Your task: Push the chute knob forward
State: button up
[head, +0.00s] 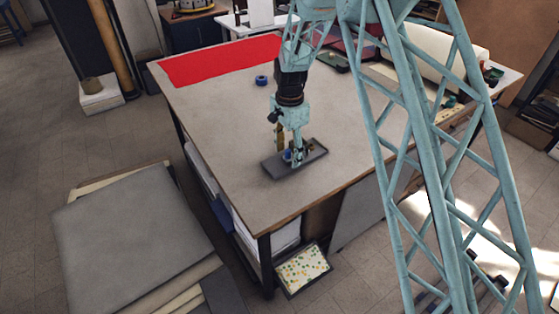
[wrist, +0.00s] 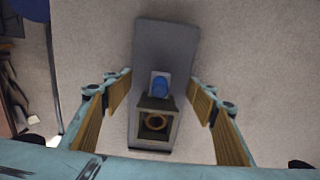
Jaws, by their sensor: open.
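A long dark grey base plate (head: 311,160) lies on the table near its front corner. It also shows in the wrist view (wrist: 165,40). On it stands a small square housing (wrist: 172,133) with a brass ring (wrist: 155,122) in its top. A blue rounded piece (wrist: 160,88) sits on a pale block against the housing; a bit of blue shows in the head view (head: 287,156). I cannot tell which part is the chute knob. My gripper (head: 297,150) points down over the plate. Its fingers (wrist: 160,103) are open, one on each side of the blue piece, apart from it.
The grey table top (head: 215,110) is clear around the plate. A red cloth (head: 220,60) lies at the back left, and a blue roll (head: 261,81) sits behind my gripper. A large white roll (head: 435,50) is at the back right. Grey boards (head: 130,230) lie stacked beside the table.

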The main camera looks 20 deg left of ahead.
jog(key=shift+r+p, duration=1.15)
jog(key=shift+r, duration=2.3)
